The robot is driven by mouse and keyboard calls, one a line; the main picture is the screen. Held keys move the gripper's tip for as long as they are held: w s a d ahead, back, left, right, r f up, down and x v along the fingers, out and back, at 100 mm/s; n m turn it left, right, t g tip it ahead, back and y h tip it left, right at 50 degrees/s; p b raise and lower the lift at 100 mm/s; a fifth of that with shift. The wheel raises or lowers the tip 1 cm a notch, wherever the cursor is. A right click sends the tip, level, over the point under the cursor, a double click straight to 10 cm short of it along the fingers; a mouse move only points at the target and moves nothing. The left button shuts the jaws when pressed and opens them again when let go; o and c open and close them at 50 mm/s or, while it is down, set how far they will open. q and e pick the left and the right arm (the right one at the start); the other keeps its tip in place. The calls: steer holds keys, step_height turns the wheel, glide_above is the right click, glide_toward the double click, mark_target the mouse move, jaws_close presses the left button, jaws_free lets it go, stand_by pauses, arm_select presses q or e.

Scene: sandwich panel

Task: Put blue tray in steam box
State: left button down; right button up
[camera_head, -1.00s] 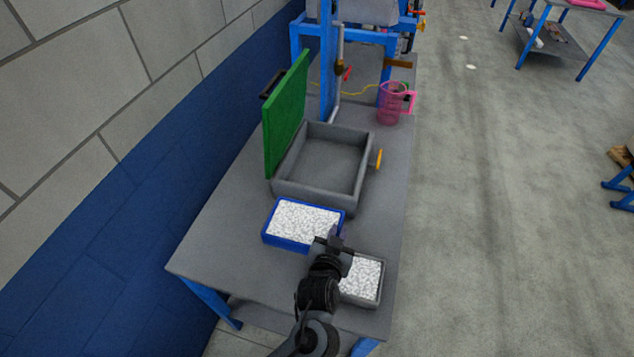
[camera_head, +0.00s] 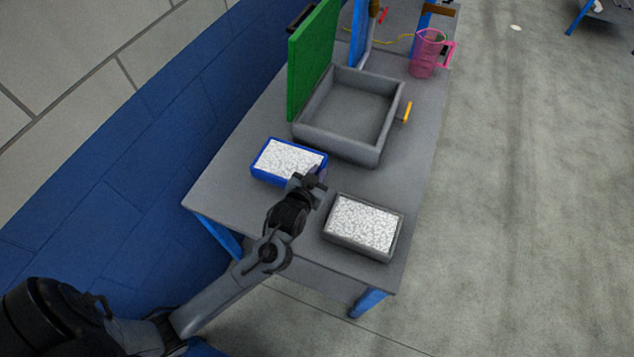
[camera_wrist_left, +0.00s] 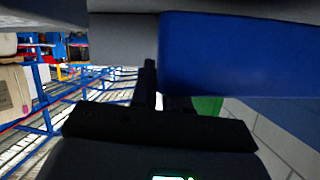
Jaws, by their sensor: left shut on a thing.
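The blue tray (camera_head: 268,178), filled with white grainy stuff, is left of the middle of the table in the head view. My left gripper (camera_head: 315,180) is shut on the tray's right end. In the left wrist view the tray's blue wall (camera_wrist_left: 235,55) fills the upper right, close beside the gripper (camera_wrist_left: 148,80). Whether the tray touches the table or hangs just above it, I cannot tell. The steam box (camera_head: 335,148) is a grey open box behind the tray, empty, with its green lid (camera_head: 313,60) standing up. My right gripper is out of view.
A grey tray (camera_head: 352,246) with the same white filling sits near the table's front right. A pink jug (camera_head: 427,55) stands behind the box at right. A yellow handle (camera_head: 407,112) sticks out of the box's right side. A blue wall (camera_head: 120,185) runs along the left.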

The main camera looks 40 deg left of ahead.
arm_select(q)
steer(key=shift+f+b, duration=0.55)
steer(key=shift+f, duration=1.4)
steer(key=c, duration=1.1)
jaws_free()
steer(key=shift+f, duration=0.1)
